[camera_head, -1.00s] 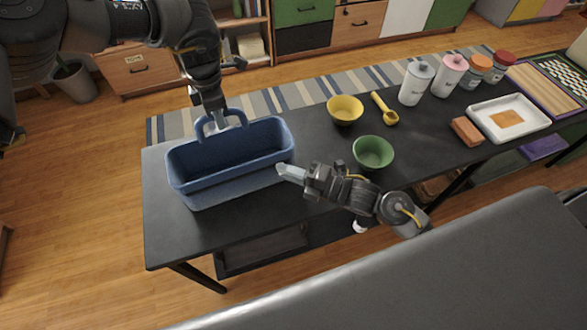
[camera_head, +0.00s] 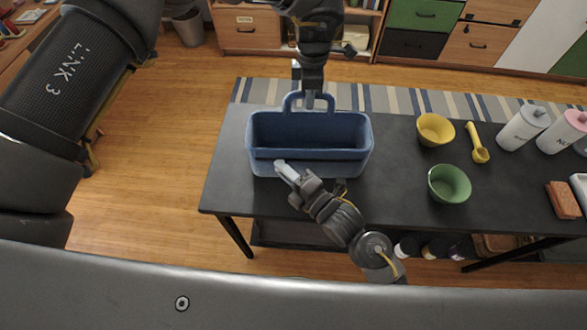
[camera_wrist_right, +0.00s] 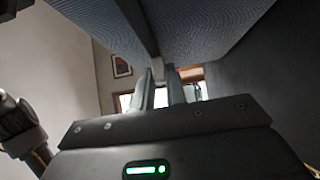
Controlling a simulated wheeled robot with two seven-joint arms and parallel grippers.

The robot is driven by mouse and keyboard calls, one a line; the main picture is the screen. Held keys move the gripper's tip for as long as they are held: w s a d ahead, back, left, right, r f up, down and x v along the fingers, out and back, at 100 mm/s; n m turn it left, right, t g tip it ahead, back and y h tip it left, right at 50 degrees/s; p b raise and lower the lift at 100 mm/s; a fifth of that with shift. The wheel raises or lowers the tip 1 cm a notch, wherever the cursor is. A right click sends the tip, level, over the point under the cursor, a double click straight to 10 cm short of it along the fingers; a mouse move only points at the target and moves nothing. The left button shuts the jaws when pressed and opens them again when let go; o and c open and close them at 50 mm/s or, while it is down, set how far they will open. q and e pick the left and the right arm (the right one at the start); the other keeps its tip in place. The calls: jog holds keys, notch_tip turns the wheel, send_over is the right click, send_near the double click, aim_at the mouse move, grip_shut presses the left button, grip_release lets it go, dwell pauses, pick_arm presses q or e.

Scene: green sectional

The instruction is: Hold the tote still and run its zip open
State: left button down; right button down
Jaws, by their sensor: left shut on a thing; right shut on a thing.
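The blue tote (camera_head: 345,160) stands upright on the black table, its top looking open, with a loop handle (camera_head: 289,101) at its far side. My left gripper (camera_head: 309,98) comes down from above and is shut on that handle. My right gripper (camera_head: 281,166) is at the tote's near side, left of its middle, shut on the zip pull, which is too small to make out. In the right wrist view the right fingers (camera_wrist_right: 160,90) point along a dark strip (camera_wrist_right: 138,25) between blue textured faces of the tote (camera_wrist_right: 205,25).
On the table (camera_head: 405,170) to the right are a yellow bowl (camera_head: 435,130), a green bowl (camera_head: 449,184), a yellow scoop (camera_head: 478,145), white bottles (camera_head: 523,128) and a brown block (camera_head: 563,200). The table's left edge is close to the tote.

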jog(key=c, duration=1.4)
grip_release()
jog(key=v, duration=1.2)
pick_arm(q)
jog(key=c, duration=1.2)
grip_release()
jog(key=shift+r, duration=0.15)
